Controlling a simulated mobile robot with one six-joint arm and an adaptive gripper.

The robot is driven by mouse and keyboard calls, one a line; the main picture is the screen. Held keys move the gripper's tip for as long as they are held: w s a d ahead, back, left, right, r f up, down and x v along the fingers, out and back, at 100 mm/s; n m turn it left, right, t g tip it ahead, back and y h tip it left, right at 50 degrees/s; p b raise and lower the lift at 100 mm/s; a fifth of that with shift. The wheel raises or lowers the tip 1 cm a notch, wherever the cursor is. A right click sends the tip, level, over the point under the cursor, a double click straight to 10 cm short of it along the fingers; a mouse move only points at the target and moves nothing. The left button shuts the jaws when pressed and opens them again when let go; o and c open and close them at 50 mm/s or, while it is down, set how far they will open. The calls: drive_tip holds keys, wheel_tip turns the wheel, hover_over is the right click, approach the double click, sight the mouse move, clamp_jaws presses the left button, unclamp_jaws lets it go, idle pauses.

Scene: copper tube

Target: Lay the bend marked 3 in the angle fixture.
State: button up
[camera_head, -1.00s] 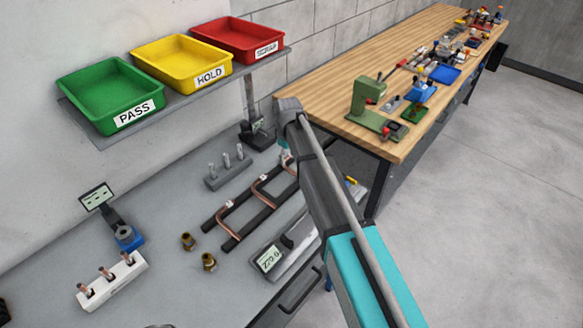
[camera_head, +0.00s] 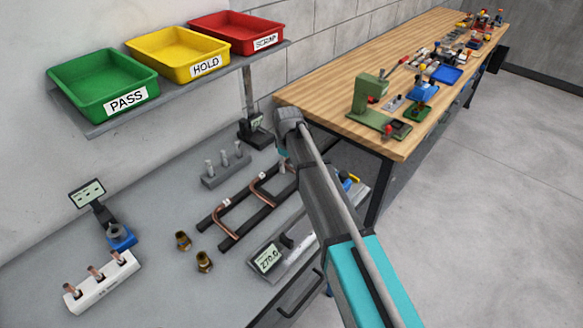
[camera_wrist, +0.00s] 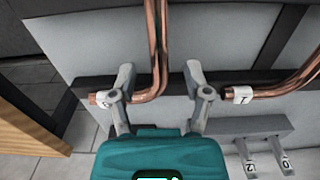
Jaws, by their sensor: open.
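In the wrist view my gripper (camera_wrist: 160,78) is open, its two fingers on either side of a copper tube leg (camera_wrist: 152,35). Contact cannot be told. The tube curves left at its lower end, towards a white tag (camera_wrist: 101,98) that my left finger partly covers; its number cannot be read. Another bend (camera_wrist: 290,84) to the right has a tag (camera_wrist: 242,95) that looks like a 1. In the head view my arm hides my gripper; two tagged bends (camera_head: 221,221) (camera_head: 260,189) lie on the dark rack (camera_head: 238,231). The apparent angle fixture (camera_head: 283,259) has a display reading 270.0.
A grey peg block (camera_head: 226,171) stands behind the rack. Two brass fittings (camera_head: 183,241) (camera_head: 204,262) and a white block with copper-tipped pieces (camera_head: 103,283) are to the left. Green, yellow and red trays sit on a shelf (camera_head: 190,88) above. A wooden bench (camera_head: 300,98) stands beyond.

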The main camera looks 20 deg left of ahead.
idle(0.5)
clamp_jaws()
